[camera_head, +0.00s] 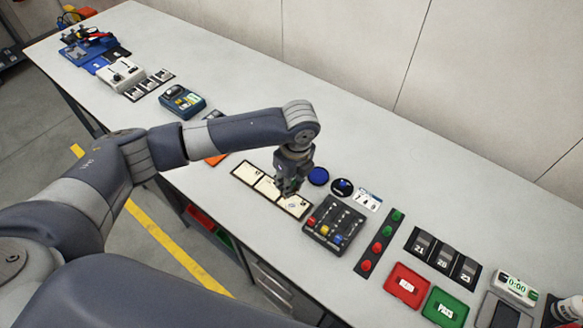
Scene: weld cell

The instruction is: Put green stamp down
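My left gripper (288,188) points down over the right part of a cream card strip (243,171) with a dark frame, near the middle of the bench. Its fingers are dark and small in this view. I cannot tell whether they are open or shut, or whether a stamp is between them. No green stamp can be made out clearly. A green tray (445,307) with a white label lies at the lower right, beside a red tray (407,286). A grey and black part at the lower right edge may belong to my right arm; its fingers cannot be made out.
Right of my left gripper are a round blue pad (318,176), a round black item (342,187), and a dark control box (334,221) with coloured knobs. A button strip (380,240), number blocks (440,256) and a timer (516,288) stand farther right. Bare bench lies behind them.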

